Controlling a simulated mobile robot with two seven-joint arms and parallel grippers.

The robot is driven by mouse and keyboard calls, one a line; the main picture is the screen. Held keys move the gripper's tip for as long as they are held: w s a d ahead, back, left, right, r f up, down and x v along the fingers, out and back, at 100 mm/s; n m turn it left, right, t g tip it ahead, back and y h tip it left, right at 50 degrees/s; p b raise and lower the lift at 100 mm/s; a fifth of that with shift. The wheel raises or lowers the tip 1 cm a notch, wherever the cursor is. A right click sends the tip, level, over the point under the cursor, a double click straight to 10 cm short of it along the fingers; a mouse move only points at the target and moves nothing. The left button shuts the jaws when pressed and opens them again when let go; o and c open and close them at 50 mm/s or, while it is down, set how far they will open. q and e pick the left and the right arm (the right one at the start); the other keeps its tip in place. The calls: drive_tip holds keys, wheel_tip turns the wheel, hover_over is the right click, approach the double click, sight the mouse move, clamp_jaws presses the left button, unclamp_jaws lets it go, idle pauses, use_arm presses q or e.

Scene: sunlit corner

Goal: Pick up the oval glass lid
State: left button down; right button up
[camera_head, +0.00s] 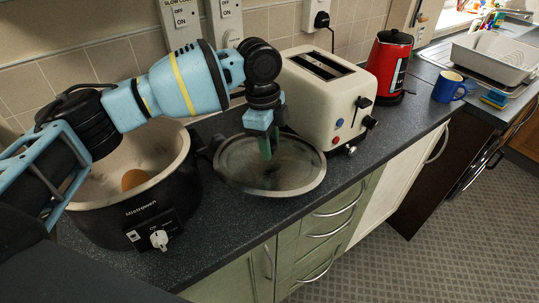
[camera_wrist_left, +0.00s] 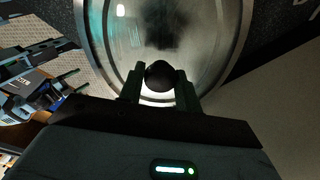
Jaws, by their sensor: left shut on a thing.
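The oval glass lid (camera_head: 300,172) has a metal rim and lies over the dark worktop between the slow cooker and the toaster. In the left wrist view the lid (camera_wrist_left: 205,40) fills the top middle, with its round black knob (camera_wrist_left: 159,76) between my fingers. My left gripper (camera_head: 268,152) points down over the middle of the lid and is shut on its knob. It also shows in the left wrist view (camera_wrist_left: 159,88). I cannot tell whether the lid touches the worktop. My right gripper is not clearly in view.
The black slow cooker (camera_head: 125,205) stands open at the left, with a round orange-brown thing (camera_head: 135,179) inside. The cream toaster (camera_head: 325,95) is close behind the lid. A red kettle (camera_head: 389,68), blue mug (camera_head: 448,87) and dish rack (camera_head: 492,58) stand farther right.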

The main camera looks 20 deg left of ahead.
use_arm(q)
drive_tip(key=shift+s+d+r, duration=0.15)
drive_tip(key=shift+d+r, duration=0.1)
drive_tip(key=shift+r, duration=0.6)
drive_tip(key=s+d, duration=1.1)
drive_tip(key=d, duration=0.4)
drive_tip(key=shift+s, duration=0.35)
